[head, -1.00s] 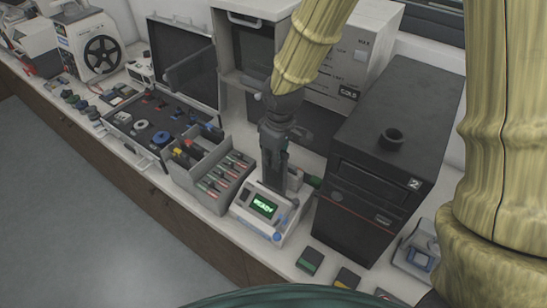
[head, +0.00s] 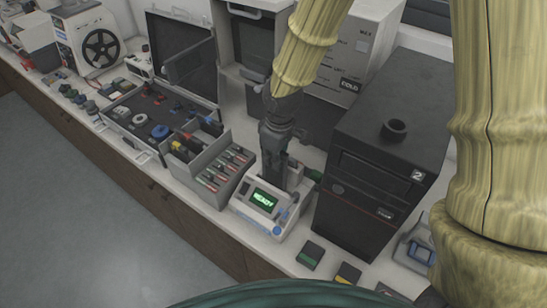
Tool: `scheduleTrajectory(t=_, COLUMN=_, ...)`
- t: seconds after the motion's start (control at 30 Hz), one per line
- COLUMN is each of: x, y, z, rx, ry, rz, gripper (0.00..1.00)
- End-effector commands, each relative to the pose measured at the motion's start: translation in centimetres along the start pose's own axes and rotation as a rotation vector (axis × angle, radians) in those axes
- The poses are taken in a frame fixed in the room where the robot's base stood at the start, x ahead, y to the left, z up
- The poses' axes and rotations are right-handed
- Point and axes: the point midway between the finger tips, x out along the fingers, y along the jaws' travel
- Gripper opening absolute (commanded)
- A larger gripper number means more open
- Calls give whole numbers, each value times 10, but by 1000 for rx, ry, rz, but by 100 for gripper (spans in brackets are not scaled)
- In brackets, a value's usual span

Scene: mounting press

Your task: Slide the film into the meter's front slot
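The meter (head: 240,208) is a small white box on the counter, with a green lit display reading READY and a blue button on its sloped face. My gripper (head: 272,184) points down just behind the display, at the meter's back part. Its fingers are dark and partly hidden behind the meter, so I cannot tell whether they are open or shut. I cannot make out a film in the fingers. The front slot is too small to tell at this angle.
A black tower (head: 385,150) marked 2 stands close on the right. A grey rack (head: 213,184) with several red-and-green pieces is at the left. Behind it lies an open case (head: 128,131). Small dark blocks (head: 311,254) lie at the front right.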

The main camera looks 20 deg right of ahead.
Motion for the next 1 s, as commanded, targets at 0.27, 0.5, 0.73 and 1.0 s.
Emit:
scheduleTrajectory(t=0.27, x=0, y=0, z=0, rx=0, ry=0, rz=0, gripper=0)
scheduleTrajectory(t=0.5, x=6, y=0, z=1, rx=0, ry=0, rz=0, gripper=0)
scheduleTrajectory(t=0.73, x=18, y=0, z=2, rx=0, ry=1, rz=0, gripper=0)
scheduleTrajectory(t=1.0, x=32, y=0, z=4, rx=0, ry=-1, rz=0, gripper=0)
